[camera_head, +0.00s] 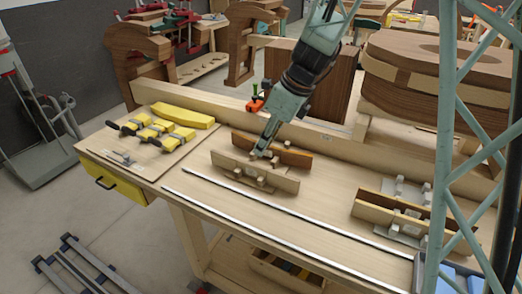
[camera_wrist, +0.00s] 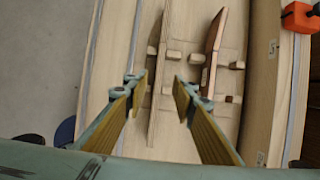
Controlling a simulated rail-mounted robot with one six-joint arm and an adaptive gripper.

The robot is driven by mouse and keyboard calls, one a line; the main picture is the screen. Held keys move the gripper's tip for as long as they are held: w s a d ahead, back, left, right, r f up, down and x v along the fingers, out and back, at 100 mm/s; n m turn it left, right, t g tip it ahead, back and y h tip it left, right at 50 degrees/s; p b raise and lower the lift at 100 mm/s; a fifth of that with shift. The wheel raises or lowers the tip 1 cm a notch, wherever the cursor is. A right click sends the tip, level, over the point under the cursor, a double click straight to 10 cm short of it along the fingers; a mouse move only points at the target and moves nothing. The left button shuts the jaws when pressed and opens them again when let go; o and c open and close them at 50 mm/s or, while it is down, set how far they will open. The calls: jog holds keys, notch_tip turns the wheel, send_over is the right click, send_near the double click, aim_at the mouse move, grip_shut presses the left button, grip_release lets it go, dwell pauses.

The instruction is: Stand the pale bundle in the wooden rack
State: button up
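My gripper (camera_head: 262,154) points down over a pair of upright boards on the workbench. In the wrist view its two fingers (camera_wrist: 161,85) are apart. A thin pale board (camera_wrist: 157,110) shows on edge between them; I cannot tell its depth from the fingertips. In the head view this pale board (camera_head: 253,174) is the front one, with a brown board (camera_head: 272,151) behind it. The brown board also shows in the wrist view (camera_wrist: 214,45), with small wooden blocks (camera_wrist: 196,58) around the boards. I cannot tell surely which piece is the pale bundle or the wooden rack.
Yellow-handled clamps (camera_head: 155,130) lie on a panel at the bench's left end. A long metal strip (camera_head: 280,232) runs along the front. A second pair of boards (camera_head: 385,213) stands to the right with grey parts. A raised rail (camera_head: 225,107) borders the back.

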jog(key=shift+s+d+r, duration=0.15)
jog(key=shift+d+r, duration=0.1)
jog(key=shift+r, duration=0.4)
jog(key=s+d+r+n+h+b, duration=0.1)
jog(key=s+d+r+n, duration=0.3)
jog(key=s+r+n, duration=0.45)
jog(key=s+d+r+n+b, duration=0.1)
jog(key=s+d+r+n, duration=0.3)
jog(key=s, duration=0.7)
jog(key=s+d+n+h, duration=0.1)
jog(key=s+d+n, duration=0.1)
jog(key=s, duration=0.5)
jog(key=s+d+r+n+t+h+b, duration=0.1)
jog(key=s+d+n, duration=0.2)
jog(key=s+n, duration=0.2)
jog(key=s+d+r+n+h, duration=0.1)
jog(key=s+d+n, duration=0.2)
jog(key=s, duration=0.8)
jog(key=shift+s+d+r+n+t+b, duration=0.15)
jog(key=shift+s+d+n+t+b, duration=0.15)
jog(key=shift+n, duration=0.45)
jog(key=shift+w+a, duration=0.1)
jog(key=shift+a, duration=0.1)
